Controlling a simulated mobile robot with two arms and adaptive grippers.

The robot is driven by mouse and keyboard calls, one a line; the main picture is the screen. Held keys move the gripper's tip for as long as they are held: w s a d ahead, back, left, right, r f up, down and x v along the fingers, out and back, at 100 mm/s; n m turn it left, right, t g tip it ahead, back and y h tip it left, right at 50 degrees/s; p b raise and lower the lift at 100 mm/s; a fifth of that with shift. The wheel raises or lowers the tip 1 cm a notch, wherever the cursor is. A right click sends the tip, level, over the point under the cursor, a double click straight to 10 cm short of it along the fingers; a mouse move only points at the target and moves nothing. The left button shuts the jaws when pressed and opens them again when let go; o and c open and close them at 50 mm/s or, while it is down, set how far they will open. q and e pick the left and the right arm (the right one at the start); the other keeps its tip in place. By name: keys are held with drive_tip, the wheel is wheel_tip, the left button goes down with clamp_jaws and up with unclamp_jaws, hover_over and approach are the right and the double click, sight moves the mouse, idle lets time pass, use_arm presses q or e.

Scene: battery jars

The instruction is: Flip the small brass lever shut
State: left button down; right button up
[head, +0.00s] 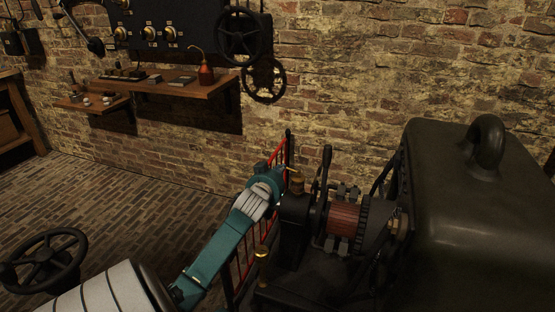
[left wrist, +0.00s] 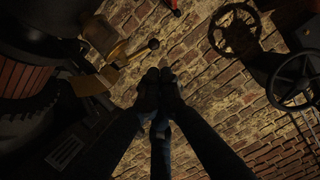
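The brass fitting (left wrist: 118,50) shows at the upper left of the left wrist view, with a thin lever (left wrist: 138,50) that ends in a dark ball knob (left wrist: 153,44). In the head view a brass fitting (head: 296,182) sits on a dark post of the machine; its lever is too small to read there. My left gripper (left wrist: 160,78) has its dark fingertips together with nothing between them. They are apart from the knob in the picture, a little below it. In the head view my teal left arm reaches to just left of the fitting; the fingertips are hard to make out. My right gripper is not in view.
The dark machine with a red coil (head: 343,222) and a large housing (head: 480,215) fills the right side. A red railing (head: 262,230) stands beside my left arm. A wall shelf (head: 180,84) and handwheels (head: 264,80) are behind.

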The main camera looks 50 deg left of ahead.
use_arm(q)
drive_tip(key=shift+v, duration=2.25)
drive_tip(key=shift+f, duration=0.1)
